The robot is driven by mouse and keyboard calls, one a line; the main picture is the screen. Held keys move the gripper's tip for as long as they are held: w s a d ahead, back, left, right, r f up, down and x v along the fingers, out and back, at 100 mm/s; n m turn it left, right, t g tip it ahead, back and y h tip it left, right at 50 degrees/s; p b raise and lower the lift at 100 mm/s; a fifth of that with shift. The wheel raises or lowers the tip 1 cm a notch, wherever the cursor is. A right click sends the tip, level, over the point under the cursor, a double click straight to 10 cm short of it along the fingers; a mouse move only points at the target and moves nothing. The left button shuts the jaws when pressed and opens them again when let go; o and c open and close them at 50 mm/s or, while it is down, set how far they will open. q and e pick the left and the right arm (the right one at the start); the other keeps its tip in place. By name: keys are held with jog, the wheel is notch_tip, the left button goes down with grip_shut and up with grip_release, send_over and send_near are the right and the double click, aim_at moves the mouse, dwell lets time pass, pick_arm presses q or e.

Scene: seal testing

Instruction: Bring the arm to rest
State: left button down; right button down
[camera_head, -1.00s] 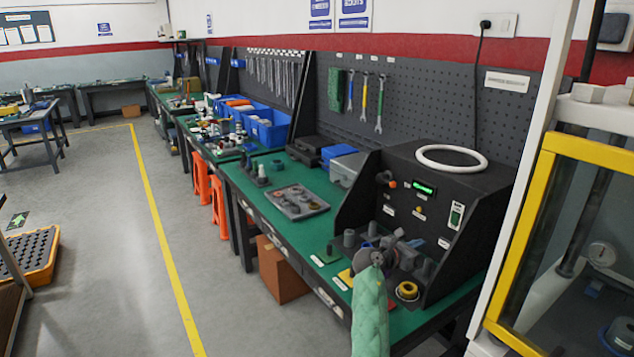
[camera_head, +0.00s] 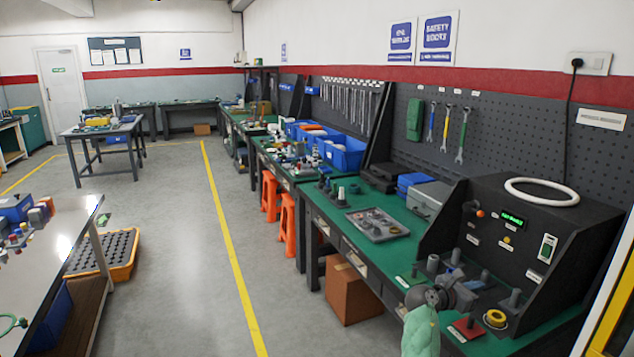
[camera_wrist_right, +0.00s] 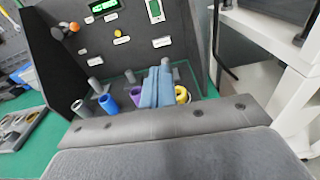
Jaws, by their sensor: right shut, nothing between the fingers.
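My right arm in its pale green sleeve rises from the bottom edge of the head view. My right gripper (camera_head: 466,291) is in front of the black test machine (camera_head: 475,220), above the green bench top. In the right wrist view its two blue-grey fingers (camera_wrist_right: 158,88) lie together, shut with nothing between them. They cover part of the row of small fittings at the machine's foot. I cannot tell how high they are above these. My left gripper is not in view.
A yellow ring (camera_head: 496,319) and a red block (camera_head: 467,328) lie close to the right gripper. A tray of parts (camera_head: 377,225) and a grey case (camera_head: 428,198) are farther back. A yellow-framed cabinet (camera_head: 610,315) stands at right.

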jog(key=w+a+f+m+t+y, duration=0.15)
jog(key=a+m+y, duration=0.25)
jog(key=m, duration=0.6)
jog(key=w+a+f+m+t+y, duration=0.1)
jog(key=a+f+m+y, duration=0.3)
jog(key=m, duration=0.6)
jog(key=s+a+f+m+y, duration=0.2)
jog(key=s+a+f+y, duration=0.5)
jog(key=s+a+f, duration=0.5)
jog(key=s+a+f+g, duration=0.2)
jog(key=s+f, duration=0.7)
jog(key=s, duration=0.4)
jog(key=s+a+f+n+g+y, duration=0.1)
jog(key=s+a+f+g, duration=0.2)
jog(key=s+f, duration=0.6)
jog(key=s+a+f+n+g, duration=0.1)
jog(key=s+f, duration=0.8)
jog(key=s, duration=0.9)
jog(key=shift+a+g+y, duration=0.4)
jog(key=shift+a+g, duration=0.3)
jog(key=shift+g, duration=0.05)
